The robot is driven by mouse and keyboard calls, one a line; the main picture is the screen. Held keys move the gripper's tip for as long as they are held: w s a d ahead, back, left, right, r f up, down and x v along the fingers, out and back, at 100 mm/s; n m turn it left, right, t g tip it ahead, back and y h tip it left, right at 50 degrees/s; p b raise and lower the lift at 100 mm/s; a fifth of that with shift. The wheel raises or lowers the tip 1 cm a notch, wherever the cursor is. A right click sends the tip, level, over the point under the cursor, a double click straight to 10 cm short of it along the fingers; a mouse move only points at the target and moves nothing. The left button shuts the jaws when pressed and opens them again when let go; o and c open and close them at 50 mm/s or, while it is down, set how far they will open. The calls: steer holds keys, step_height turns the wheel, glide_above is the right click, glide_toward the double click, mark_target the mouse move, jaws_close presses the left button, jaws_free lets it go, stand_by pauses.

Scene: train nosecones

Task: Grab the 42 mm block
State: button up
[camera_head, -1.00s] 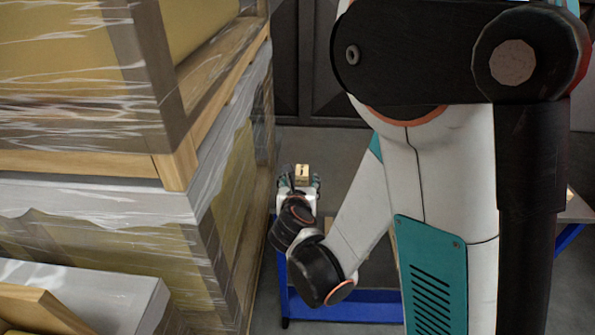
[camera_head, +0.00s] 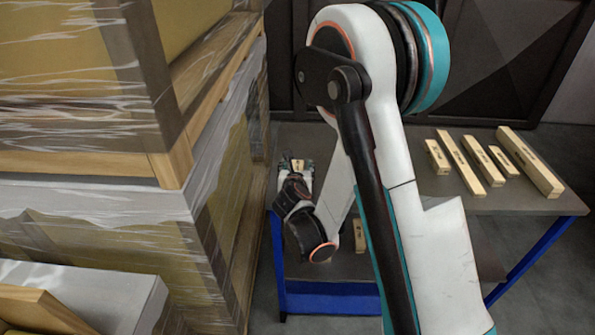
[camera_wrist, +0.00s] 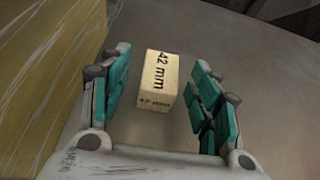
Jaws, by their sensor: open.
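The 42 mm block (camera_wrist: 159,78) is a short pale wooden block with "42 mm" printed in black on its top and near face. In the wrist view it stands on the grey table top between the two teal finger pads of my gripper (camera_wrist: 163,100), with a gap on each side. In the head view the block (camera_head: 297,165) shows small at the end of my arm, at the left end of the table. My gripper (camera_head: 297,172) is open around it and does not appear to touch it.
Several wooden blocks of different lengths (camera_head: 474,161) lie on the right part of the table (camera_head: 400,140). Another small block (camera_head: 360,236) shows beside my arm on the lower shelf. Wrapped pallets (camera_head: 215,170) stand close on the left. The table's blue frame (camera_head: 330,301) is below.

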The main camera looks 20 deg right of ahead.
steer(key=x, duration=0.2)
steer(key=shift+w+d+f+b, duration=0.1)
steer(key=shift+w+f+b, duration=0.15)
steer(key=shift+w+b, duration=0.1)
steer(key=shift+s+r, duration=0.1)
steer(key=c, duration=1.1)
steer(key=shift+r, duration=0.1)
steer(key=shift+c, duration=0.2)
